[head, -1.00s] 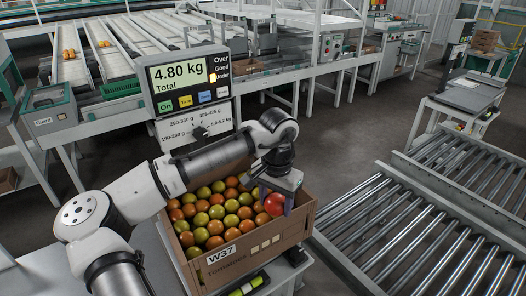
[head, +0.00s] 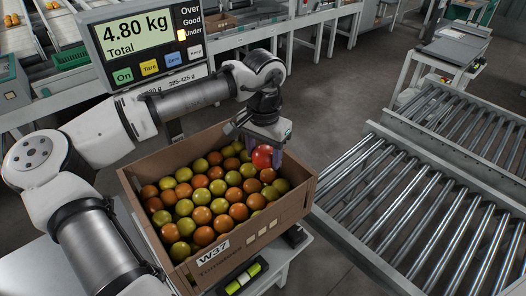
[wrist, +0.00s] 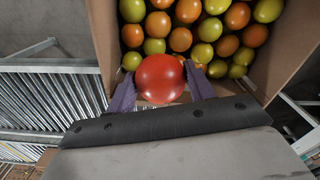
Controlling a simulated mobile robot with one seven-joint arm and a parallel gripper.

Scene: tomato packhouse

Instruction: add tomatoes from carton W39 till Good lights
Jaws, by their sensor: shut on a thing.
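A cardboard carton labelled W37 (head: 222,266), full of green and orange tomatoes, stands in front of me. No carton marked W39 can be read. My gripper (head: 262,151) is shut on a red tomato (head: 263,158) and holds it above the carton's back right side. In the wrist view the red tomato (wrist: 160,79) sits between the two purple fingers, near the carton's wall. The scale display (head: 138,38) reads 4.80 kg Total.
Roller conveyors (head: 400,215) run along the right, with bare floor between them and the machines behind. A green-and-black device (head: 245,278) lies by the carton's front. A grey-topped stand (head: 445,52) is at the back right.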

